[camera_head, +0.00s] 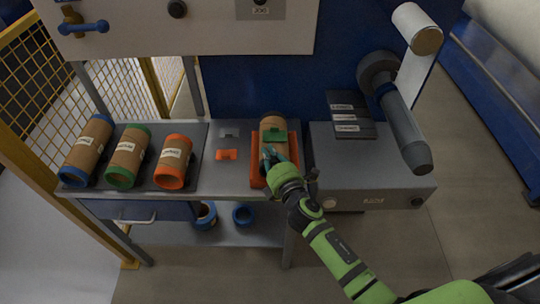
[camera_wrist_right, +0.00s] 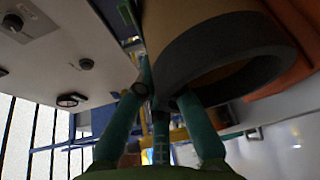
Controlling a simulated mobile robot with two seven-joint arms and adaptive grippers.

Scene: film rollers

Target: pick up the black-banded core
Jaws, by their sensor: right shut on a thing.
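The black-banded core (camera_head: 275,148) is a brown cardboard tube lying in an orange cradle (camera_head: 258,170) on the grey bench. In the right wrist view, the core's thick black end band (camera_wrist_right: 215,58) fills the upper right, and the right gripper's teal fingers (camera_wrist_right: 160,98) meet at the band's lower left edge. The exact contact is dark and hard to see. My left gripper is not in view.
Blue-banded (camera_head: 88,148), green-banded (camera_head: 127,155) and orange-banded (camera_head: 172,160) cores lie at the left. A small orange bracket (camera_head: 226,155) lies left of the cradle. A grey machine (camera_head: 370,168) with a roller (camera_head: 402,125) stands close on the right.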

